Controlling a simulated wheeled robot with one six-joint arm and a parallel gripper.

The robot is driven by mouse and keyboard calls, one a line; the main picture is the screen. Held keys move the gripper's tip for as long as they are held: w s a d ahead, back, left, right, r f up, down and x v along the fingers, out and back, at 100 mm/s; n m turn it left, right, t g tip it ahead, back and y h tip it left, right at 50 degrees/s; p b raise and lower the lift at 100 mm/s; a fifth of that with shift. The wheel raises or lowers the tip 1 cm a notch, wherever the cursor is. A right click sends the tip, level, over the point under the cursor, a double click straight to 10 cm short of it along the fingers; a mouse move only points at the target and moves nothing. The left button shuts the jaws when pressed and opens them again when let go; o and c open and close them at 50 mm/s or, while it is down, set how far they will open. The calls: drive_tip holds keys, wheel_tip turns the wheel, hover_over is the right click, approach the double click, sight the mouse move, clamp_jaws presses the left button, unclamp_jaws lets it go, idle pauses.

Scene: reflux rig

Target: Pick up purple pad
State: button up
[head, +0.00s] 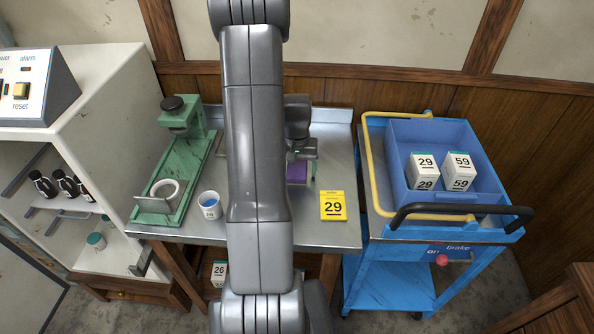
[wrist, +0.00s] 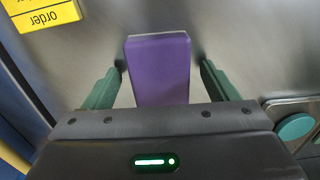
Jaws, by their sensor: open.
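The purple pad (wrist: 160,72) is a small block with a pale top edge, on the metal table (wrist: 235,40) in the wrist view. My gripper (wrist: 160,82) is open, with one green finger on each side of the pad and a gap on both sides. In the head view the purple pad (head: 297,172) shows partly, below my gripper (head: 303,152). My arm hides the middle of the table there.
A white cup (head: 209,205) and a green stand (head: 183,170) are on the left. A blue cart (head: 375,230) with a blue bin (head: 400,130) holding white boxes stands at the right.

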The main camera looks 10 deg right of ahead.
drive_tip(key=shift+f, duration=0.25)
idle(0.4)
drive_tip(key=c, duration=1.2)
